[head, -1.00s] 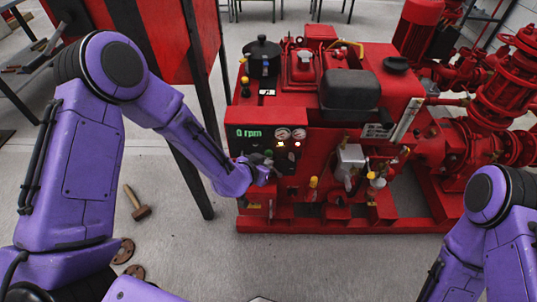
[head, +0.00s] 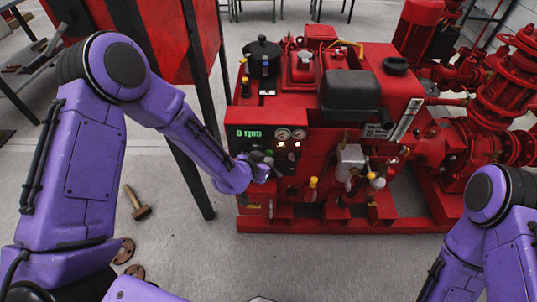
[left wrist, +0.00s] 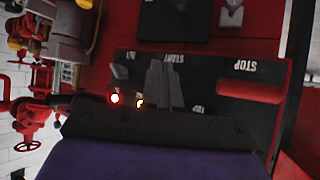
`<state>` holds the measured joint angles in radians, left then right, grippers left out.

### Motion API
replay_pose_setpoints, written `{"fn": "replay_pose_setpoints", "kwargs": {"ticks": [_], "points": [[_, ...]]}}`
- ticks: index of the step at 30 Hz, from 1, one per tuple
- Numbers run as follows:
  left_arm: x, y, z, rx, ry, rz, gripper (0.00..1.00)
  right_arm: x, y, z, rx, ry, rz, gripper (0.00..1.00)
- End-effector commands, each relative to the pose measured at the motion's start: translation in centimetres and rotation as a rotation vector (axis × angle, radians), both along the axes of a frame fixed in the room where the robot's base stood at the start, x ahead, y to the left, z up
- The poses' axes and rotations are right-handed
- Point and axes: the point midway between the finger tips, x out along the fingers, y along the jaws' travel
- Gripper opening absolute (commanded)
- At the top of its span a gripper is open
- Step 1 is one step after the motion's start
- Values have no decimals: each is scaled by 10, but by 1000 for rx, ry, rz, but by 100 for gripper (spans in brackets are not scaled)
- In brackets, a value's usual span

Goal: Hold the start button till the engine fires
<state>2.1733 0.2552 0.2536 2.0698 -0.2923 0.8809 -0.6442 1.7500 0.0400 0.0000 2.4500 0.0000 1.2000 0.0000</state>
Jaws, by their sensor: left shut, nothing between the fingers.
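My left gripper (head: 274,163) is shut and empty, its tips at the control panel on the front of the red pumpset. In the left wrist view its two grey fingers (left wrist: 164,84) lie together just beside the START label (left wrist: 174,58). The start button itself is hidden or too small to make out there, so I cannot tell whether the tips touch it. The green display (head: 249,133) reads 0 rpm. A lit red lamp (left wrist: 115,98) and a smaller lit lamp (left wrist: 139,102) show beside the fingers. My right gripper is out of view.
A STOP label (left wrist: 244,66) is on the same panel, right of the fingers in the left wrist view. A hammer (head: 137,204) lies on the floor.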

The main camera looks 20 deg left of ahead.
Motion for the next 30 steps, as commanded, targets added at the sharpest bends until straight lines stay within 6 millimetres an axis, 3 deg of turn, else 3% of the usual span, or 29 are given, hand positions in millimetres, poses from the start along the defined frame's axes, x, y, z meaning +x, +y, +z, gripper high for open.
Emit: {"fn": "replay_pose_setpoints", "kwargs": {"ticks": [30], "points": [[9,2,0,0,-1,0,0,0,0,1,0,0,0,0]]}}
